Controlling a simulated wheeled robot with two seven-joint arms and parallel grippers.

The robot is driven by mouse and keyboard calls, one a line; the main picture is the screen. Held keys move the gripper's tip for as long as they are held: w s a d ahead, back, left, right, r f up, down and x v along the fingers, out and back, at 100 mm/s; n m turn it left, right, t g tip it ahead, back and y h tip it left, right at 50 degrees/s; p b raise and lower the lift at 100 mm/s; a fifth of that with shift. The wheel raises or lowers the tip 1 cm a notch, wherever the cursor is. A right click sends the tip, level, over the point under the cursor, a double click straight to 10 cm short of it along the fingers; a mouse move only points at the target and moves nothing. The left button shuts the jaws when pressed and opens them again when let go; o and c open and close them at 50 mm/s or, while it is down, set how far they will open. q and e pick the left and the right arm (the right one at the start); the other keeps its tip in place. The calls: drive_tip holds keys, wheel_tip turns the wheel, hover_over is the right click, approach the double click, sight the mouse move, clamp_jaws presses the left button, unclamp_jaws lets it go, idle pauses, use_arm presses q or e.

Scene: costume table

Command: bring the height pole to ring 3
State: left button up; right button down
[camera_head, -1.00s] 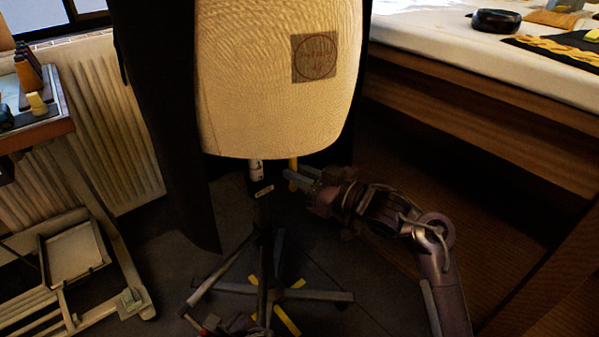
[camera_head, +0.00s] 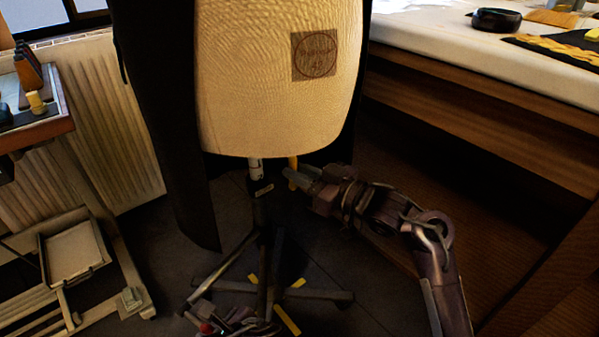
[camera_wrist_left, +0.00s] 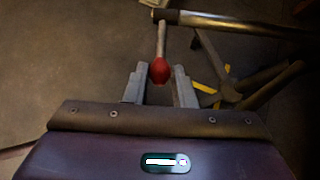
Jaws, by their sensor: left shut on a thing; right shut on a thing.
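The height pole (camera_head: 257,170) is a pale upper length below the cream dress form (camera_head: 275,85), entering a dark collar and stand column (camera_head: 264,205). Ring marks on it are too small to read. The knob also shows at the bottom of the head view (camera_head: 206,328).
Stand legs (camera_head: 315,294) with yellow strips spread over the dark floor. A dark cloth (camera_head: 180,150) hangs at the form's left. A wooden table (camera_head: 480,95) fills the right, and a trolley (camera_head: 75,250) stands left before a radiator (camera_head: 105,110).

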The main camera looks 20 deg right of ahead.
drive_tip(key=shift+d+r, duration=0.1)
drive_tip(key=shift+r, duration=0.35)
